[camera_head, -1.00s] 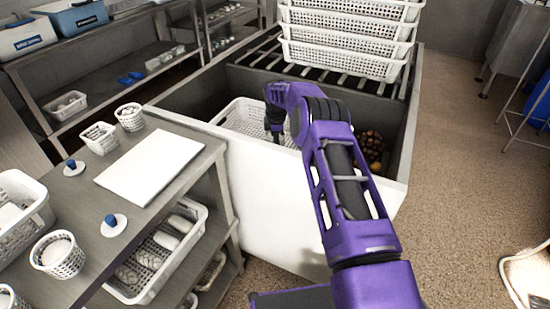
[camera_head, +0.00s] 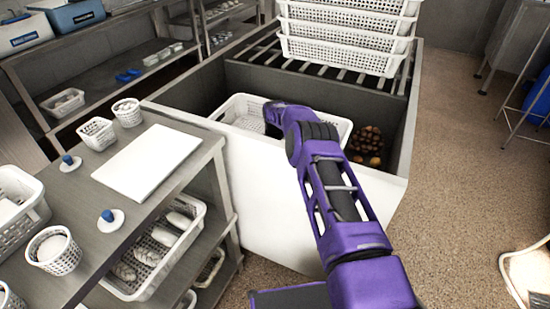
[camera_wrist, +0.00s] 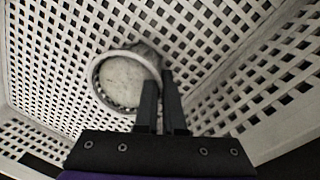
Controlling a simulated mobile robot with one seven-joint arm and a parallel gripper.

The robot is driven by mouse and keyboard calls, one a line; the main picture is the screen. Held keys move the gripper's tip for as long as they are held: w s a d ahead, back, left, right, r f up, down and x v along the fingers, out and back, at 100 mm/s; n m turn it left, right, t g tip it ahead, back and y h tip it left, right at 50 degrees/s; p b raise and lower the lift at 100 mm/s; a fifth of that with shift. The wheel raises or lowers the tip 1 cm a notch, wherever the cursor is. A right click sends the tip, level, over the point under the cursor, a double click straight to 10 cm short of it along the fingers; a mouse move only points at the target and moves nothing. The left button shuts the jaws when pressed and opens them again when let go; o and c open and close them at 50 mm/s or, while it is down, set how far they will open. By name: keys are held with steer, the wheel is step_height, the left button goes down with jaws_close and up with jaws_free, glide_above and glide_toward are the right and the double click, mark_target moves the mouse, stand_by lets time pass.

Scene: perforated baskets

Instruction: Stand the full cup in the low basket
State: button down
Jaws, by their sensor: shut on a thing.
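The low basket (camera_head: 244,106) is a white perforated basket inside the deep grey bin in the head view; its perforated floor and walls fill the wrist view (camera_wrist: 55,65). The full cup (camera_wrist: 120,82) is a round, pale perforated cup filled with something whitish. It is inside the basket, its opening facing the wrist camera. My gripper (camera_wrist: 163,80) is shut on the cup's rim at its right side. Whether the cup's base touches the basket floor is not clear. In the head view my arm and the bin's front wall hide the cup and fingertips.
The bin's white front wall (camera_head: 265,200) stands close before the basket. Brown round items (camera_head: 368,142) lie in the bin to its right. Stacked white baskets (camera_head: 345,45) stand on a rack behind. A steel table (camera_head: 185,130) with a white board is at left.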

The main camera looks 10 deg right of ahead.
steer(key=c, duration=1)
jaws_free()
steer(key=shift+r, duration=0.1)
steer(key=r, duration=0.4)
steer(key=s+r+p, duration=0.1)
steer(key=r, duration=0.7)
steer(key=shift+s+a+p, duration=0.1)
steer(key=shift+s+p, duration=0.1)
steer(key=shift+p, duration=0.2)
